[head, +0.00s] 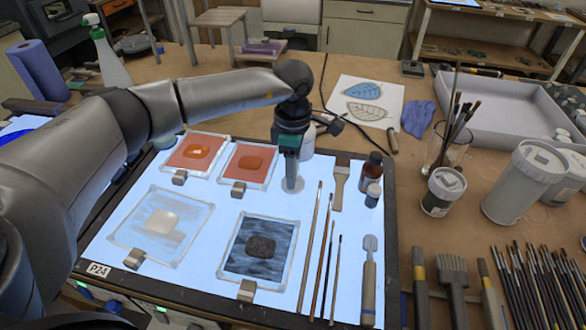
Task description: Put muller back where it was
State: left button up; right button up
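The muller (292,183) is a grey upright piece with a round foot. It shows over the lit panel (325,168), right of the orange panes. My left gripper (290,150) points down directly above it, at its upper part. The fingertips blend with the muller's top, so I cannot tell whether they are closed on it. I also cannot tell whether its foot touches the panel or hangs slightly above it. My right gripper is out of view.
Framed panes lie on the panel: two orange (200,152), one whitish (160,225), one dark blue (258,250). Thin brushes (318,250), a flat brush (341,185) and small bottles (372,180) lie or stand to the right. A clear bottle stands just behind the gripper.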

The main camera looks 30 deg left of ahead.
pick_arm(q)
jog(key=shift+o, duration=1)
